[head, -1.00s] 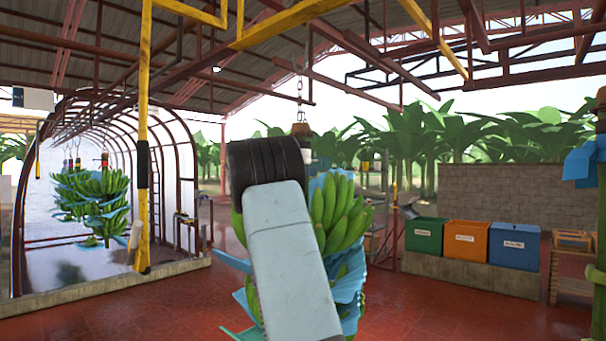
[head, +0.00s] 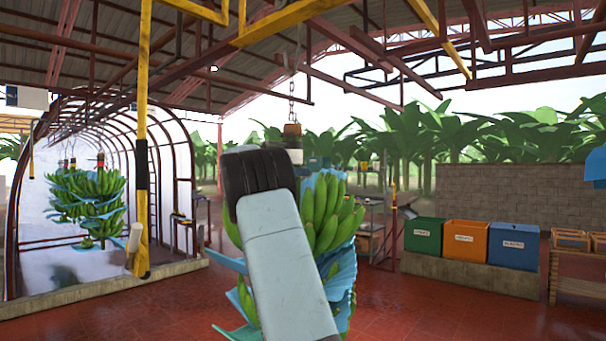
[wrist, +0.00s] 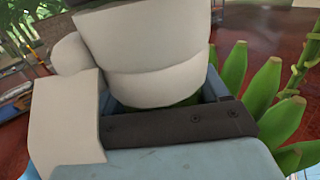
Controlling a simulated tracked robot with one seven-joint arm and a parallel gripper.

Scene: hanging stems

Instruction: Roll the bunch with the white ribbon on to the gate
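The near banana bunch (head: 325,210), with blue sheets between its hands, hangs from a chain (head: 291,100) in the middle of the head view. My arm hides much of its left side. In the wrist view a wide white ribbon (wrist: 150,50) wraps the stem, with a knot and a loose tail (wrist: 65,120) at left. My gripper (wrist: 165,100) is at the stem just below the ribbon, its fingers on both sides and apparently closed on it. The fingertips are hidden. I cannot tell which part is the gate.
A yellow post (head: 142,200) with a black sleeve hangs at left. More bunches (head: 90,200) hang by the arched frame behind it. Green, orange and blue bins (head: 465,240) stand on a low wall at right. The red floor (head: 420,305) is clear between.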

